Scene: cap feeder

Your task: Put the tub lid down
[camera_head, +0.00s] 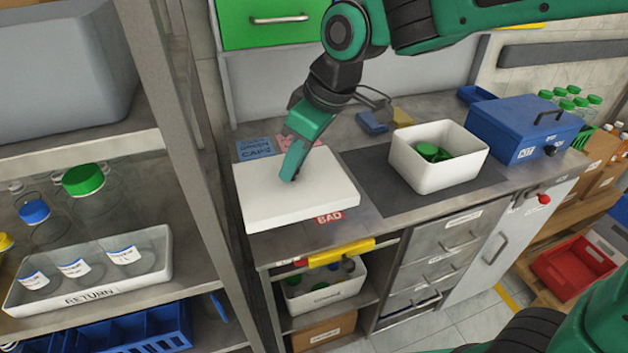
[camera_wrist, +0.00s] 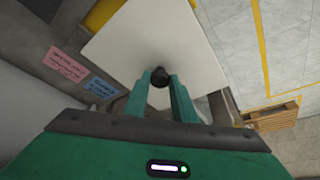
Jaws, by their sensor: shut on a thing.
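The white, flat tub lid (camera_head: 318,196) is at the left part of the grey counter, partly covering the paper labels there. It also fills the upper middle of the wrist view (camera_wrist: 150,40). My gripper (camera_head: 290,176) is above the lid, pointing down. In the wrist view my gripper's fingers (camera_wrist: 160,82) are shut on the lid's dark knob (camera_wrist: 160,76). I cannot tell whether the lid's underside touches the counter. The open white tub (camera_head: 432,178) stands to the right on a dark mat, with green caps (camera_head: 432,153) inside.
A blue box (camera_head: 515,132) with a handle stands right of the tub. Blue "green caps" (camera_head: 255,148) and red "BAD" (camera_head: 329,217) labels show beside the lid. A shelf rack with a return tray (camera_head: 95,292) stands at the left. Bare counter (camera_head: 370,222) lies between lid and mat.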

